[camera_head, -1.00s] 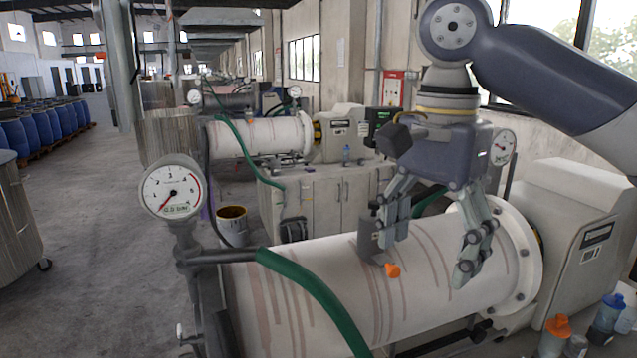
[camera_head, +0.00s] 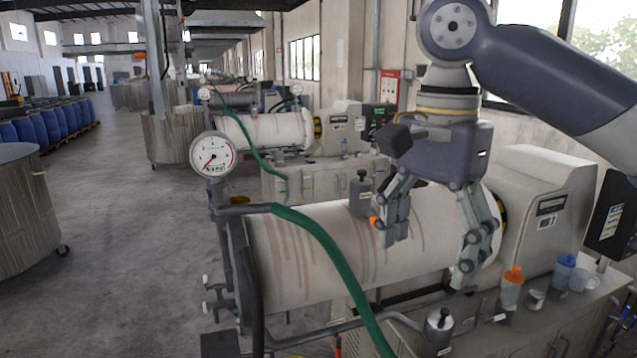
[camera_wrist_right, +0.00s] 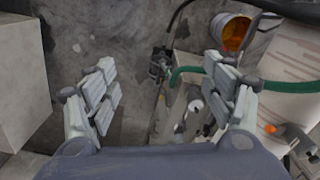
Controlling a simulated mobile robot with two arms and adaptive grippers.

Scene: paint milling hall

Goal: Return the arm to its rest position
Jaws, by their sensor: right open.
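My right gripper (camera_head: 434,235) is open and empty. In the head view it hangs in front of the large white mill drum (camera_head: 315,250), which has reddish drips down its side. Its left finger overlaps part of a small orange piece on the drum. A dark grey fitting (camera_head: 361,196) stands on the drum just left of that finger. My left gripper is not in view.
A pressure gauge (camera_head: 213,154) and a green hose (camera_head: 335,262) are at the drum's left. An orange-capped bottle (camera_head: 512,290), a blue-capped bottle (camera_head: 564,272) and a can (camera_head: 536,299) stand on the bench at lower right. Floor at left is clear up to a metal vat (camera_head: 25,215).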

